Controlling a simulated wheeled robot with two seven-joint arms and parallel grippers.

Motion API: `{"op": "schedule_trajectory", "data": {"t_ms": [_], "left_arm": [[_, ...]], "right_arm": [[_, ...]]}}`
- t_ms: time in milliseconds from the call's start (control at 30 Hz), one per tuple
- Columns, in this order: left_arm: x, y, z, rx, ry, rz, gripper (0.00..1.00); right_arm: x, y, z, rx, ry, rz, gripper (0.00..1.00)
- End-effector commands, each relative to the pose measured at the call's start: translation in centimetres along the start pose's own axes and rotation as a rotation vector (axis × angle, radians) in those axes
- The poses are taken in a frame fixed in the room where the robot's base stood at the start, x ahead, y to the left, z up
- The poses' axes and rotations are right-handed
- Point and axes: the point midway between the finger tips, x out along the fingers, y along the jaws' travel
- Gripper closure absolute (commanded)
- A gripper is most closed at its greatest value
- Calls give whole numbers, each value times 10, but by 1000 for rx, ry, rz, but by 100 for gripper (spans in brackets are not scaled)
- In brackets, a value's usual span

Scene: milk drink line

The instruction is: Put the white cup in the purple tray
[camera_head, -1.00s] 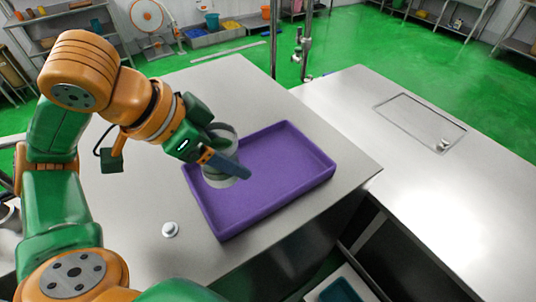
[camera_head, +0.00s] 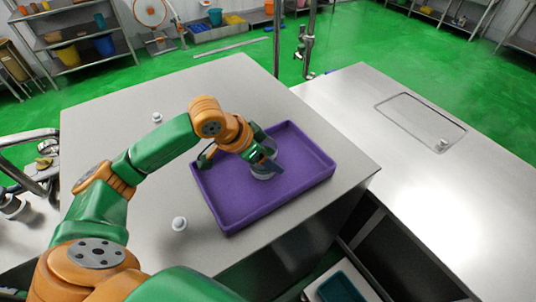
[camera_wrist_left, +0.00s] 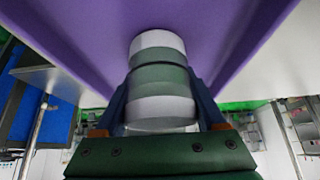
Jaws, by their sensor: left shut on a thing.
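The purple tray (camera_head: 228,222) lies on the steel counter; its floor and walls also show in the wrist view (camera_wrist_left: 75,28). The white cup (camera_wrist_left: 158,108) has a grey-green band. My left gripper (camera_wrist_left: 163,110) has its blue fingers shut around the cup's sides. In the head view, my left gripper (camera_head: 265,163) is inside the tray's outline, near its middle, and partly covers the cup (camera_head: 262,175). The cup is low over the tray floor; I cannot tell whether it touches. My right gripper is out of view.
Two small white round objects (camera_head: 179,223) (camera_head: 157,117) stand on the steel counter (camera_head: 120,180) left of the tray. A metal post (camera_head: 307,45) rises behind.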

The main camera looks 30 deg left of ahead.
Motion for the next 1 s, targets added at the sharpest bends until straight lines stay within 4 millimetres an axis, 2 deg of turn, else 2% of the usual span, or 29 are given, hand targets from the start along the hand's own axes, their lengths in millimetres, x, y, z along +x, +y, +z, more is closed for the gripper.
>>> {"op": "schedule_trajectory", "data": {"t_ms": [100,133,200,233,433,533,633,800,900,1000], "left_arm": [[2,0,1,0,1,0,100],[2,0,1,0,0,0,22],[1,0,1,0,0,0,3],[1,0,1,0,0,0,0],[1,0,1,0,0,0,0],[-6,-1,0,0,2,-2,0],[-29,-1,0,2,4,-6,0],[-79,-2,0,2,4,-7,0],[-102,-1,0,0,4,-5,0],[-116,-1,-1,-1,2,-3,0]], "right_arm": [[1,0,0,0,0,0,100],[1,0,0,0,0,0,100],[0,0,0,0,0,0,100],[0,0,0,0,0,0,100],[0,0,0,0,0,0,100],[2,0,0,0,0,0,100],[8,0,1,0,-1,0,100],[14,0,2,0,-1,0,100],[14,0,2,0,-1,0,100],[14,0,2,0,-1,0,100]]}}
